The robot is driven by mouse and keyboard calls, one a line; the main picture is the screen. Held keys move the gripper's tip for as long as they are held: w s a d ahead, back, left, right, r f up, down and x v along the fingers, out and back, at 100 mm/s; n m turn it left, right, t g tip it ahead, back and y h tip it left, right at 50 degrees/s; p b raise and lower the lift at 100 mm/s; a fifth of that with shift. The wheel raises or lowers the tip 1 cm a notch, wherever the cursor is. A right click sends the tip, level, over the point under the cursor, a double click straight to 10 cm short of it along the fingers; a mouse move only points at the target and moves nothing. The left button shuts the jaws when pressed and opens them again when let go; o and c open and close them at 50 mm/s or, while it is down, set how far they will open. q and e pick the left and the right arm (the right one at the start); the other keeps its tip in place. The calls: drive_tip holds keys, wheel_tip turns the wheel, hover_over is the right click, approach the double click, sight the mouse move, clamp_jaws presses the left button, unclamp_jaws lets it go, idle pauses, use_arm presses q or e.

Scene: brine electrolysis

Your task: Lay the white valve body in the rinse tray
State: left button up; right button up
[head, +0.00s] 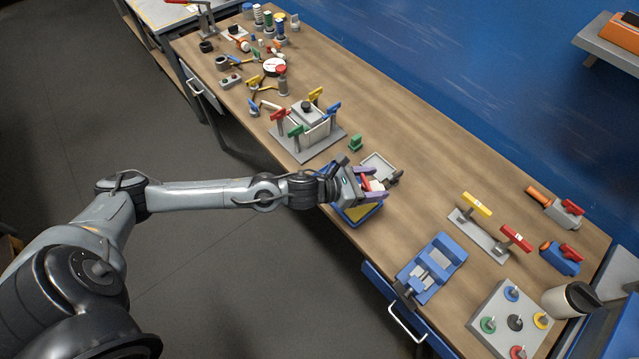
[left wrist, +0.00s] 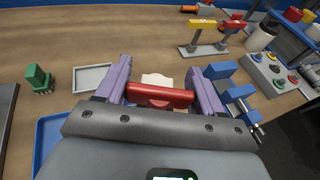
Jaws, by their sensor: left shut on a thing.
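My left gripper (head: 373,183) has purple fingers and is shut on a valve with a white body (left wrist: 157,80) and a red handle (left wrist: 160,95). In the left wrist view the red handle spans between the two fingers (left wrist: 160,88), and the white body shows just beyond it. The gripper is over the bench, above a blue tray (head: 368,217) that it partly hides. The blue tray also shows in the left wrist view (left wrist: 46,140). A shallow grey tray (head: 379,160) lies just beyond the gripper. I cannot tell which tray is the rinse tray. My right gripper is not in view.
A green valve (head: 355,143) stands left of the grey tray. A grey fixture with coloured handles (head: 307,130) is farther left. A blue vise (head: 432,268), a stand with yellow and red handles (head: 484,236) and a knob panel (head: 512,318) are to the right. Bare wood lies behind the trays.

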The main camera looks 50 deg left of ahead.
use_arm(q)
drive_tip(key=shift+w+a+r, duration=0.15)
drive_tip(key=shift+w+r, duration=0.05)
drive_tip(key=shift+w, duration=0.2)
drive_tip(key=shift+w+a+f+p, duration=0.1)
drive_tip(key=shift+w+a+f, duration=0.25)
drive_tip(key=shift+a+f, duration=1.45)
drive_tip(key=shift+w+a+f+p, duration=0.15)
drive_tip(key=shift+w+a+f, duration=0.25)
drive_tip(key=shift+a+f, duration=1.35)
drive_tip(key=shift+w+a+f+p, duration=0.1)
drive_tip(key=shift+w+a+f, duration=0.25)
drive_tip(key=shift+a+f, duration=1.4)
drive_tip(key=shift+a+r, duration=0.1)
drive_tip(key=o, duration=1.3)
drive_tip(key=shift+f, duration=0.2)
